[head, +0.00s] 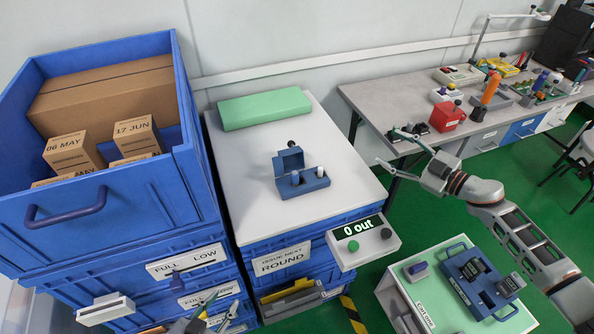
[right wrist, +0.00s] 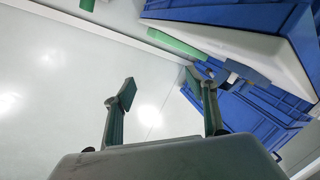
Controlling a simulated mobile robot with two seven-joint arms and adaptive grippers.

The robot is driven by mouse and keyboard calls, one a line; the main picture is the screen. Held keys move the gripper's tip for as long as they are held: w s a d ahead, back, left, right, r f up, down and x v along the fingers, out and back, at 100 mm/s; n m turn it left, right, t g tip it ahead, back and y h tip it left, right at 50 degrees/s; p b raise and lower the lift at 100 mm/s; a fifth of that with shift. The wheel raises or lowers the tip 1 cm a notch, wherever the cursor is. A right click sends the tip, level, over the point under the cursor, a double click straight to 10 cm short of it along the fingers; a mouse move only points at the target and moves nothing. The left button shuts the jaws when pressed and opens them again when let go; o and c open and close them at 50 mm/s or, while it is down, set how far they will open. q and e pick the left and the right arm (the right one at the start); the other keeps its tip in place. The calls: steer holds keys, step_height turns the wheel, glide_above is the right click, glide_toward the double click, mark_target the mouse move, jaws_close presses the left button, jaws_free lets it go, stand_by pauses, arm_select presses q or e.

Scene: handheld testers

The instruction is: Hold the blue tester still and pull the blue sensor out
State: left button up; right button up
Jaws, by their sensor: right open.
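On the cart at the lower right, a blue two-handled tray (head: 453,279) holds several dark handheld testers, one of them a grey-blue tester (head: 508,284). A small blue-grey piece (head: 418,269) lies beside the tray. I cannot tell which is the blue tester, nor make out its sensor. My right gripper (head: 385,148) is open and empty, above and behind the cart, in front of the workbench. Its spread fingers also show in the right wrist view (right wrist: 166,92). My left gripper (head: 228,297) is at the bottom edge, fingers apart and seemingly empty, partly cut off.
Blue bins (head: 110,210) rise at left. A workbench (head: 385,95) stands behind.

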steer(key=w+a+r+n+g+y, duration=0.1)
steer(key=w+a+r+g+y, duration=0.15)
steer(key=r, duration=0.55)
steer(key=w+a+r+n+g+y, duration=0.15)
steer(key=r+g, duration=0.25)
steer(key=r, duration=0.4)
steer(key=g+h, duration=0.3)
steer(key=g, duration=0.3)
glide_toward(307, 180)
steer(key=shift+w+r+t, duration=0.1)
steer(key=shift+r+t, duration=0.15)
steer(key=shift+r, duration=0.45)
steer(key=shift+s+a+f, duration=0.2)
steer(key=shift+a+f, duration=0.15)
steer(key=shift+x, duration=4.75)
steer(key=shift+s+d+f, duration=0.1)
steer(key=shift+c, duration=1.4)
